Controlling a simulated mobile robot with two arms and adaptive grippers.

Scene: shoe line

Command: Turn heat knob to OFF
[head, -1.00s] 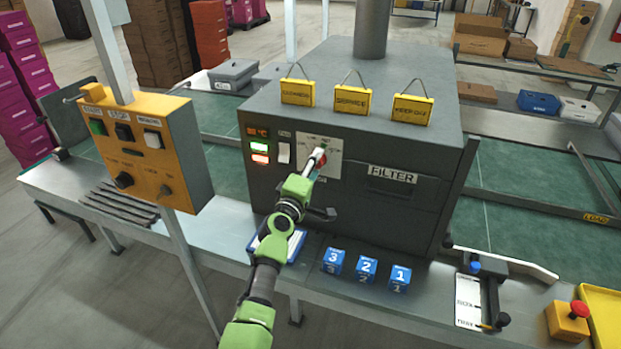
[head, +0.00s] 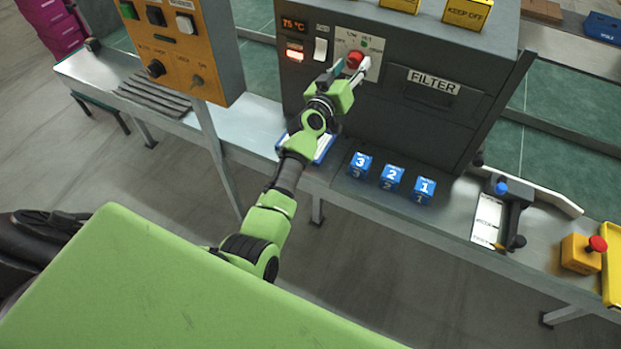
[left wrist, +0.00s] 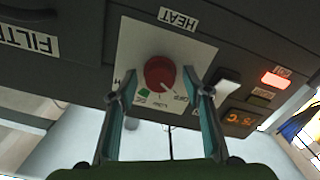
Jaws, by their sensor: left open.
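The red heat knob (head: 355,61) sits on a white plate on the front of the dark grey oven. In the left wrist view the knob (left wrist: 160,72) is in the middle of the plate marked HEAT, with OFF and LOW below it. A small line lies between OFF and LOW; I cannot tell for sure that it is the pointer. My left gripper (head: 350,72) is open, one finger on each side of the knob, with visible gaps in the left wrist view (left wrist: 159,82). My right gripper is out of view.
Left of the plate are a white switch (head: 321,49), a 75 °C display (head: 293,25) and a lit red lamp (head: 295,55). An orange control box (head: 185,50) stands to the left. Blue numbered blocks (head: 392,178) sit below. A FILTER drawer (head: 432,95) is to the right.

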